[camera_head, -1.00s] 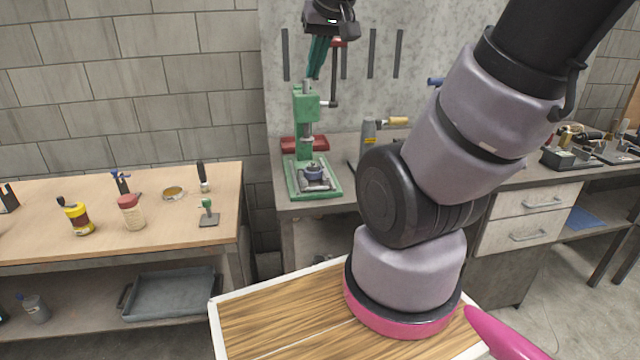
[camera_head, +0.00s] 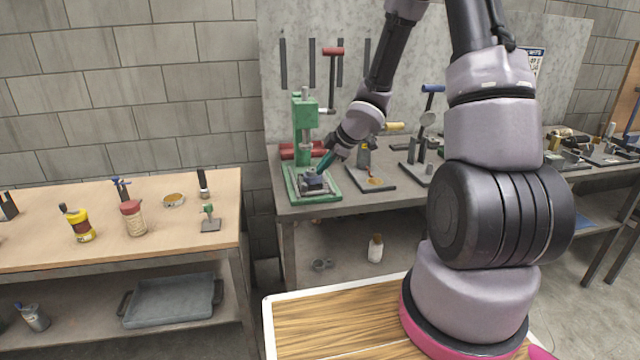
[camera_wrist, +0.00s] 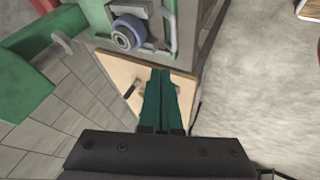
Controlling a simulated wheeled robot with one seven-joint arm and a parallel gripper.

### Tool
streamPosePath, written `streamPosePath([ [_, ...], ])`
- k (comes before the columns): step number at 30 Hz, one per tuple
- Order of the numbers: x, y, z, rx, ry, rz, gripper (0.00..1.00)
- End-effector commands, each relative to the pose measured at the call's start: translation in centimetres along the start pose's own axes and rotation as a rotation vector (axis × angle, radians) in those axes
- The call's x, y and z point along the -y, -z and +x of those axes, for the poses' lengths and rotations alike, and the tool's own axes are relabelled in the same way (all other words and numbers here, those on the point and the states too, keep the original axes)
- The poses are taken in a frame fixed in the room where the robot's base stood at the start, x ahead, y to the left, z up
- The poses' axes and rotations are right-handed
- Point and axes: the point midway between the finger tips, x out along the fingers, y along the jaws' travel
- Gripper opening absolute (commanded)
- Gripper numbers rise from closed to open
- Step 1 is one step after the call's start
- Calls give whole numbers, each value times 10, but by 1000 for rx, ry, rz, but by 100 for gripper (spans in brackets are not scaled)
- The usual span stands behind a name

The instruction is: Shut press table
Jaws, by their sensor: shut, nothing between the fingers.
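The green press (camera_head: 305,125) stands on the grey bench in the camera_head view, with its upright column over a green base (camera_head: 290,186). Its table, a small grey framed part with a blue-grey round piece (camera_head: 312,179), sits low on the base. The same round piece (camera_wrist: 128,35) shows at the upper middle of the camera_wrist view, within a grey frame. My gripper (camera_head: 322,166) has teal fingers pressed together and empty. Its tips (camera_wrist: 161,73) point at the table's side, close to it; I cannot tell whether they touch.
The press lever with a red handle (camera_head: 333,51) rises beside the column. Another tool with a yellow handle (camera_head: 392,126) stands just right of the press, and a blue-handled one (camera_head: 432,88) farther right. A wooden table (camera_head: 60,210) with small bottles is at the left.

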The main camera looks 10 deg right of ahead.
Motion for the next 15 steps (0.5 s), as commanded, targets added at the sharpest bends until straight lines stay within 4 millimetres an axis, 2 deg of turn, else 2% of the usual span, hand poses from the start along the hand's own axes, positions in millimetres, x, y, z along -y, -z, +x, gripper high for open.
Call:
streamPosePath([
  [5,2,2,20,-7,6,-7,0],
  [15,2,1,80,-4,5,-5,0],
])
